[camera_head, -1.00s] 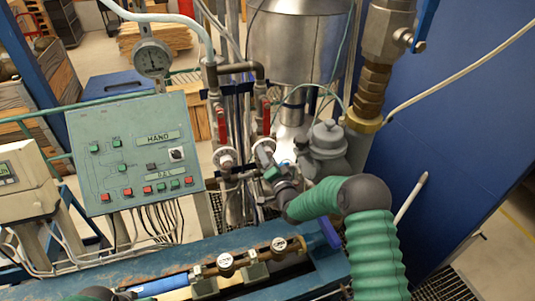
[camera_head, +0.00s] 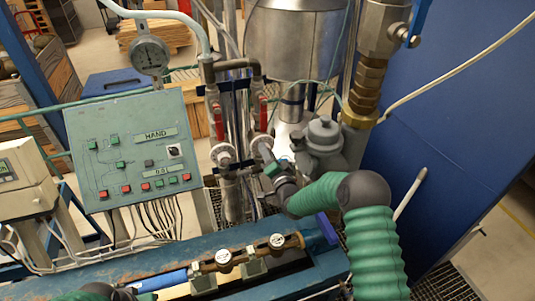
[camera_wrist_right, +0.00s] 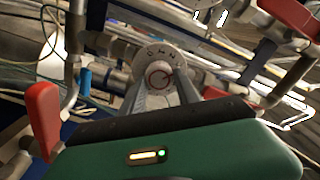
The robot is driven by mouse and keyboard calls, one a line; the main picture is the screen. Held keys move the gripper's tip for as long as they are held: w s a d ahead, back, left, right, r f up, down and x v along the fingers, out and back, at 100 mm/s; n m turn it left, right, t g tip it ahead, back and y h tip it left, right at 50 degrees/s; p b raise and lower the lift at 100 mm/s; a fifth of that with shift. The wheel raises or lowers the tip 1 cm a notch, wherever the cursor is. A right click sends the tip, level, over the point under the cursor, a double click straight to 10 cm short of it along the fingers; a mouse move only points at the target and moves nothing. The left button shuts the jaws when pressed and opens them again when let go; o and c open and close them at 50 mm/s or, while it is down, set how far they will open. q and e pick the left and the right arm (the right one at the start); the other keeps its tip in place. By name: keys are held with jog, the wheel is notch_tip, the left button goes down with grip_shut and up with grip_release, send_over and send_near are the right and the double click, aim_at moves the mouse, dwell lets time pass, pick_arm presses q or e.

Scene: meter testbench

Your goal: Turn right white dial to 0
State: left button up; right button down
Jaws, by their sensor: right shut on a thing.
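The right white dial (camera_head: 262,144) sits on the right vertical pipe below a red handle, partly hidden by my right gripper (camera_head: 264,151). In the right wrist view the dial (camera_wrist_right: 158,64) is a pale round disc with markings on its rim and a round centre. My right gripper's two fingers (camera_wrist_right: 160,88) are closed on the dial from either side. A similar left white dial (camera_head: 224,155) is on the neighbouring pipe. Part of my left arm shows at the bottom left edge, but its fingers cannot be made out.
A green control panel (camera_head: 125,150) with buttons stands to the left, with a round gauge (camera_head: 149,56) above it. A grey pump-like body (camera_head: 322,145) is close behind my right wrist. A blue bench (camera_head: 215,245) with brass fittings is in front. A blue wall (camera_head: 450,130) closes the right.

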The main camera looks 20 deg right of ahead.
jog(key=shift+s+a+f+n+b, duration=0.1)
jog(key=shift+f+n+b, duration=0.1)
jog(key=shift+n+b, duration=3.3)
jog(key=shift+w+a+f+n+b, duration=0.15)
jog(key=shift+n+b, duration=2.35)
jog(key=shift+b, duration=2.05)
jog(key=shift+s+a+f+n+b, duration=0.1)
jog(key=shift+s+f+n+b, duration=0.1)
jog(key=shift+n+b, duration=3.3)
jog(key=shift+d+r+m+b, duration=0.1)
jog(key=shift+m+b, duration=0.3)
jog(key=shift+b, duration=0.15)
jog(key=c, duration=1.1)
grip_release()
jog(key=shift+o, duration=1)
jog(key=shift+w+r, duration=0.15)
jog(key=shift+w, duration=0.05)
jog(key=shift+r, duration=0.1)
